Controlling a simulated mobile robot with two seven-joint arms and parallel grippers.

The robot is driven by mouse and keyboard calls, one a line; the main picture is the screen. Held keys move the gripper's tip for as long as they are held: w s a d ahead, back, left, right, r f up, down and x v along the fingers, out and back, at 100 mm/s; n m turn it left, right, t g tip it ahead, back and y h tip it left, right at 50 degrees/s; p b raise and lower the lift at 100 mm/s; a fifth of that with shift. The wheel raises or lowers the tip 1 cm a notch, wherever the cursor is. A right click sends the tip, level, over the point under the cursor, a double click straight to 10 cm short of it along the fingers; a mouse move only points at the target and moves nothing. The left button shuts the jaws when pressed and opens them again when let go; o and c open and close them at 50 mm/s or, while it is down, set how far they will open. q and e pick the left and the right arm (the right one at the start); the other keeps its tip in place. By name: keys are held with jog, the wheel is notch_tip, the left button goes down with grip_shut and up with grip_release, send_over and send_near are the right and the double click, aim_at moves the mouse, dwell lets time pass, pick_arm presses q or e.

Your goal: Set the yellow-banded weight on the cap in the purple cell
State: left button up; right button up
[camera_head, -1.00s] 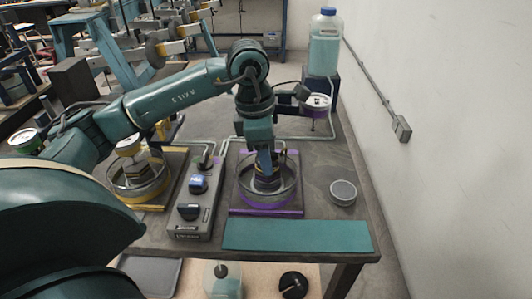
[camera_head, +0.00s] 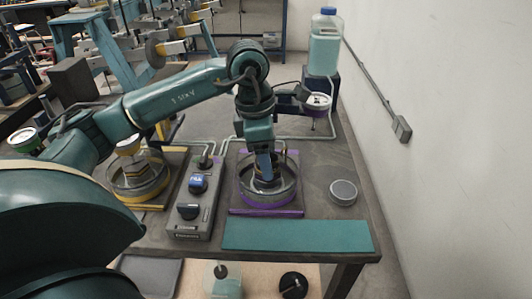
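The purple cell (camera_head: 292,196) is a round metal ring on a purple-edged base, in the middle of the bench. My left gripper (camera_head: 266,172) points down inside this ring. It appears shut on the yellow-banded weight (camera_head: 267,183), a small dark stepped piece low in the ring. The fingers cover much of the weight. The cap under it is hidden, so I cannot tell whether the weight touches it. My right gripper is not in view.
A yellow cell (camera_head: 160,190) stands to the left, with a grey control box (camera_head: 190,212) between the cells. A round grey dish (camera_head: 343,192) sits to the right and a teal mat (camera_head: 297,236) in front. A jug (camera_head: 325,45) stands at the back, near the wall.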

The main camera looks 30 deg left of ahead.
pick_arm(q)
jog(key=shift+o, duration=0.6)
notch_tip(320, 180, up, 13)
jog(key=s+a, duration=0.1)
jog(key=shift+a+p, duration=0.3)
jog(key=shift+s, duration=0.1)
jog(key=shift+s, duration=0.1)
